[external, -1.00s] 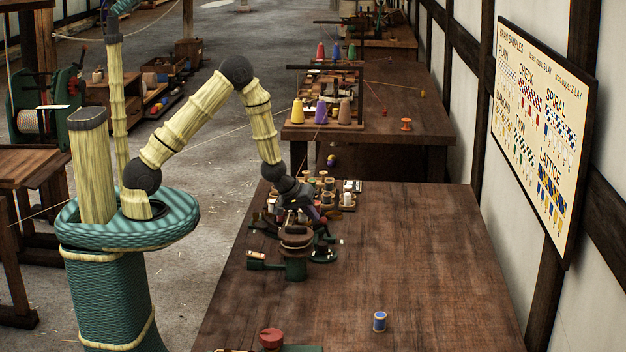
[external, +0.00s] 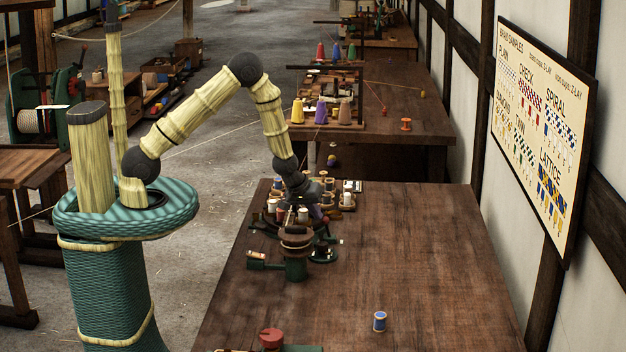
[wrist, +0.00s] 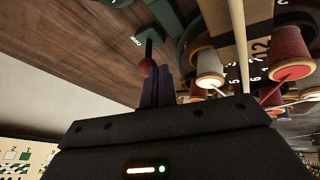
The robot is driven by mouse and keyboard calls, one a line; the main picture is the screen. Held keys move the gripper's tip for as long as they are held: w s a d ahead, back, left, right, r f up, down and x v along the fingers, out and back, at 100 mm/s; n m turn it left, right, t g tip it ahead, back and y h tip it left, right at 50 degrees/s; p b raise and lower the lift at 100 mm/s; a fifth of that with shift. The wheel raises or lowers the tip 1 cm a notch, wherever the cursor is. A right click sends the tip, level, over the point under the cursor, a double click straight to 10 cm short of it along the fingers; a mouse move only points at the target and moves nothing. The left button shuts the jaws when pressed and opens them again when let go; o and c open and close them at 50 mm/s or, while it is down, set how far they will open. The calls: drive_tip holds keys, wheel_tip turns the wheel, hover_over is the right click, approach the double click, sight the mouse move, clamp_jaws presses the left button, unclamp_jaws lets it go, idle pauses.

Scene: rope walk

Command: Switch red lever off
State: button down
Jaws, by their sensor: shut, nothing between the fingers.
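The red lever (wrist: 147,67) shows in the wrist view as a dark rod with a dull red knob, rising from a green base (wrist: 158,14) with a small white label. My gripper (wrist: 159,76) is shut and empty, its dark purple fingers right beside the knob; I cannot tell whether they touch it. In the external view my gripper (external: 314,211) is low over the bench, behind a green-based device with a round brown top (external: 296,238). The lever cannot be made out there.
Spools stand close around my gripper, including a white-ended one (wrist: 209,71) and a red one (wrist: 290,52). The wooden bench (external: 420,260) is mostly clear on the right, apart from a blue spool (external: 379,321). A red knob (external: 271,338) is at the front edge.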

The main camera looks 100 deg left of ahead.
sight(325, 218)
drive_tip(key=shift+w+r+g+p, duration=0.4)
drive_tip(key=shift+p, duration=0.55)
drive_tip(key=shift+w+m+g+p, duration=0.3)
drive_tip(key=shift+w+g+p, duration=0.85)
drive_tip(key=shift+p, duration=0.45)
drive_tip(key=shift+w+b, duration=0.5)
drive_tip(key=shift+w, duration=0.5)
drive_tip(key=shift+r, duration=0.1)
drive_tip(key=w+p+v, duration=0.1)
drive_tip(key=p+v, duration=0.5)
drive_tip(key=v, duration=0.4)
drive_tip(key=shift+w+p, duration=0.4)
drive_tip(key=shift+w, duration=0.05)
